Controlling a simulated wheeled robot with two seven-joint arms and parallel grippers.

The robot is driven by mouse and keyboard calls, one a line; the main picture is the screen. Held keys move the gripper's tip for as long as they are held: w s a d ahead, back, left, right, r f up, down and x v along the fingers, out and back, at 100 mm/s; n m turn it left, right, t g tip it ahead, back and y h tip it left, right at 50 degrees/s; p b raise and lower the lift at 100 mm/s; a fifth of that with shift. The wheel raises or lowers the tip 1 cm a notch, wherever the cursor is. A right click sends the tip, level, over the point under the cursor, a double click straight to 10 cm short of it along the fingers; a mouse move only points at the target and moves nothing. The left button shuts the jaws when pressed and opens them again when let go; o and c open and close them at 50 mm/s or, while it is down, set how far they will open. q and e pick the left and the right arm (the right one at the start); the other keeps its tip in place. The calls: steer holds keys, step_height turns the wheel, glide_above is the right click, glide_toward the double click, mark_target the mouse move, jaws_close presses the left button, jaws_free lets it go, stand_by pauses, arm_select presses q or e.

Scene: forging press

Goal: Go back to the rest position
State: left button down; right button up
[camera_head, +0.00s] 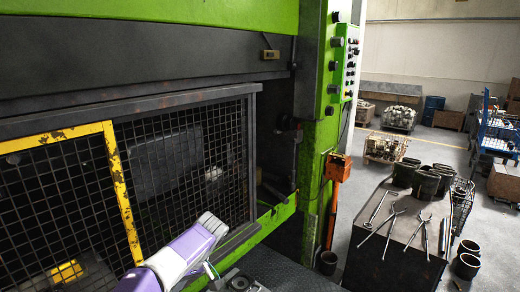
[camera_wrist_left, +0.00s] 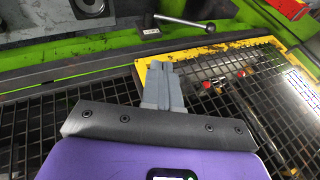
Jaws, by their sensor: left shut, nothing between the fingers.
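My left gripper (camera_head: 212,222) shows at the bottom centre of the head view, at the end of my purple and white arm. It is in front of the press's mesh guard (camera_head: 185,150). In the left wrist view its two grey fingers (camera_wrist_left: 160,82) are together with nothing between them. Behind them are dark mesh and a yellow frame edge (camera_wrist_left: 215,46). My right gripper is in neither view.
The green press (camera_head: 318,120) fills the left, with a control panel (camera_head: 345,60) and orange pedestal (camera_head: 337,168). A dark table (camera_head: 385,262) on the right holds tongs (camera_head: 390,225) and dark pots (camera_head: 425,183). A metal lever (camera_wrist_left: 185,21) stands beyond my fingers.

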arm_select(q)
steer(key=s+d+f+m+h+b, duration=0.2)
steer(key=d+f, duration=0.1)
steer(key=f, duration=0.9)
steer(key=s+d+f+m+h+b, duration=0.2)
steer(key=s+d+f+h+b, duration=0.1)
steer(key=f, duration=0.8)
steer(key=s+d+f+m+h+b, duration=0.2)
steer(key=d+f+m, duration=0.1)
steer(key=f, duration=0.9)
steer(key=s+d+f+h+b, duration=0.1)
steer(key=s+d+f+b, duration=0.1)
steer(key=s+f, duration=0.7)
steer(key=s+d+f+t+h+b, duration=0.1)
steer(key=s+d+f+h+b, duration=0.1)
steer(key=s+f+b, duration=0.3)
steer(key=s+f, duration=0.4)
steer(key=shift+s+n+h+b, duration=0.3)
steer(key=shift+s+n, duration=0.05)
steer(key=shift+n, duration=0.05)
